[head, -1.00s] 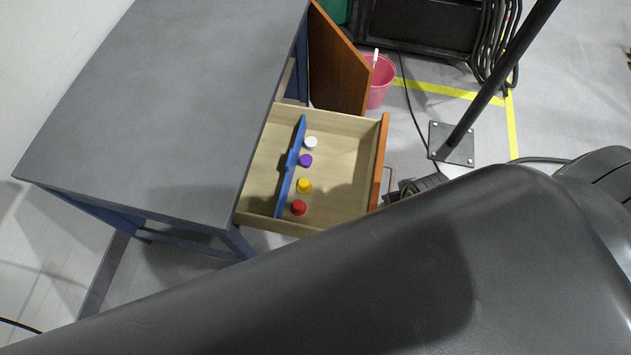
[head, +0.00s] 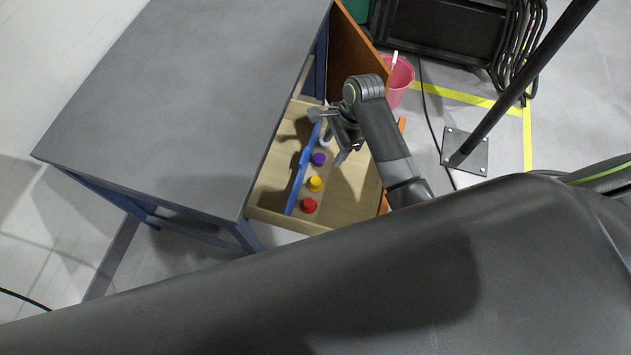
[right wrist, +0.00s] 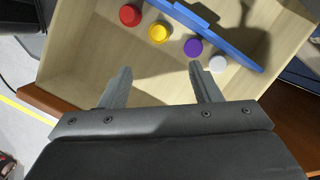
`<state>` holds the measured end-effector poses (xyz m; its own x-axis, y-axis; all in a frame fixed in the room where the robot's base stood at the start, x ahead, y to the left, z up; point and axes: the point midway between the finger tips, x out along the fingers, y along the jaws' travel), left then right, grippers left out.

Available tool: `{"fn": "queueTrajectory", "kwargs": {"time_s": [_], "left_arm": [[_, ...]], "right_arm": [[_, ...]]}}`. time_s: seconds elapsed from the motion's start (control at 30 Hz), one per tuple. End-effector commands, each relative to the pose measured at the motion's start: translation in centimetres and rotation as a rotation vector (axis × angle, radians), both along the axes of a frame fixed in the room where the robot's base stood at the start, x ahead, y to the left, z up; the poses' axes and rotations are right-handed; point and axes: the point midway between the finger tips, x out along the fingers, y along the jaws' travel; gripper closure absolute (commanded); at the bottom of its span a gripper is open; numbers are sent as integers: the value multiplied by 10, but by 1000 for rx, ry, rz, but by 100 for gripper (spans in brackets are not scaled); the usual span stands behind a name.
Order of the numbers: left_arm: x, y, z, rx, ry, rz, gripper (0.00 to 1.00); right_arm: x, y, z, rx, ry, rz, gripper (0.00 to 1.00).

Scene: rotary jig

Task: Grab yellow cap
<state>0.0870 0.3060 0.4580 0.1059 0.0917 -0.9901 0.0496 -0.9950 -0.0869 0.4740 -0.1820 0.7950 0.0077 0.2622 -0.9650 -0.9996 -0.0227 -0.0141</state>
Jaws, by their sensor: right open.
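The yellow cap (head: 315,184) stands in the open drawer (head: 345,208), between the purple cap (head: 319,159) and the red cap (head: 309,205). In the right wrist view the yellow cap (right wrist: 158,33) lies beyond and between the fingertips. My right gripper (head: 328,138) is open and empty over the drawer's far part, near the white cap (right wrist: 218,64), which it largely hides in the head view. The right wrist view shows its two fingers (right wrist: 158,76) apart. My left gripper is not in view.
A blue divider (head: 300,171) runs along the caps' left side. The grey table (head: 180,90) stands to the left. An orange cabinet door (head: 355,50) stands open behind the drawer, by a pink bucket (head: 400,82). The drawer floor right of the caps is clear.

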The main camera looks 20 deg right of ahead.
Motion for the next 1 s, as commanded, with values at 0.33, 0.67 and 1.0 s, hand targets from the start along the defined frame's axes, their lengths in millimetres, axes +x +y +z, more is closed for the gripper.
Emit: {"fn": "queueTrajectory", "kwargs": {"time_s": [0.33, 0.67, 1.0], "left_arm": [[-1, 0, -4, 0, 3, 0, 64], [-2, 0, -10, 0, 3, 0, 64], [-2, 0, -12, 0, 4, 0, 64]], "right_arm": [[2, 17, -48, 8, 22, -29, 43], [3, 31, -103, 6, 18, -27, 43], [2, 36, -123, 5, 16, -29, 43]]}}
